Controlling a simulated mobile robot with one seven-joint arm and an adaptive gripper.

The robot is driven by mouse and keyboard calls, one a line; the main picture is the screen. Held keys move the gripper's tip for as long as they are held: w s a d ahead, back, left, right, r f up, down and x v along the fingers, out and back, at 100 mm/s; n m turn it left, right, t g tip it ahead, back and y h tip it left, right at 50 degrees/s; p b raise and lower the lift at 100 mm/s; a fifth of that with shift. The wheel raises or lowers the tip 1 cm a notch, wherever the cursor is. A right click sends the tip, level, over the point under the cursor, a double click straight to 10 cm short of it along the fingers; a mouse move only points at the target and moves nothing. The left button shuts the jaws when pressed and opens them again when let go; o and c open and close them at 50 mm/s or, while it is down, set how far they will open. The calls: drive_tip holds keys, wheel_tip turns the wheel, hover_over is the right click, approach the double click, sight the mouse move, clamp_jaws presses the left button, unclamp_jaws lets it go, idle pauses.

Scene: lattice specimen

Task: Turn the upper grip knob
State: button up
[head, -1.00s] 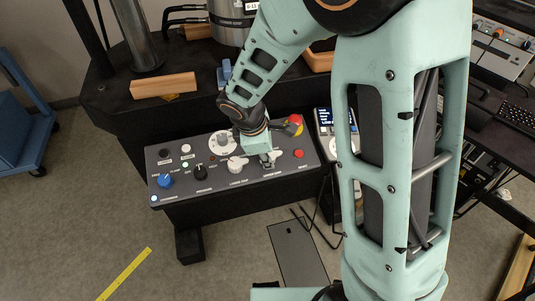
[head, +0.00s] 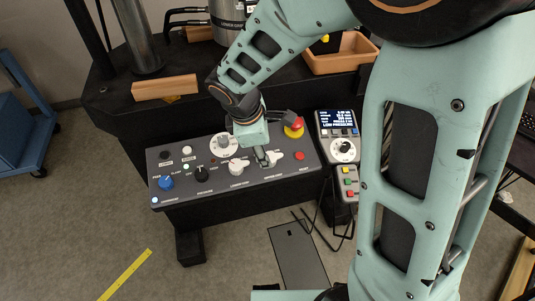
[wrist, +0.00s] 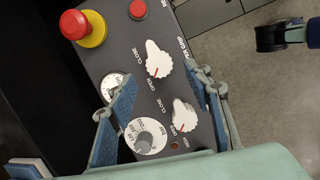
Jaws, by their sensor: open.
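The upper grip knob (wrist: 157,62) is a white pointer knob on the dark control panel, with CLOSE and OPEN marked beside it. Its red mark sits on the OPEN side. In the head view the knob (head: 273,158) shows partly behind my gripper (head: 263,153). My gripper (wrist: 159,74) is open in the wrist view. Its blue-grey fingers lie on either side of the knob in the picture, with gaps visible. I cannot tell how high the fingertips are above the panel.
A similar white lower grip knob (wrist: 184,116) and a round dial (wrist: 145,137) are close by. A red emergency button (wrist: 76,25) on a yellow base and a small red button (wrist: 138,9) stand near the upper knob. A pendant (head: 340,130) stands right of the panel (head: 215,188).

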drive_tip(key=v, duration=0.6)
drive_tip(key=shift+r, duration=0.25)
drive_tip(key=shift+a, duration=0.1)
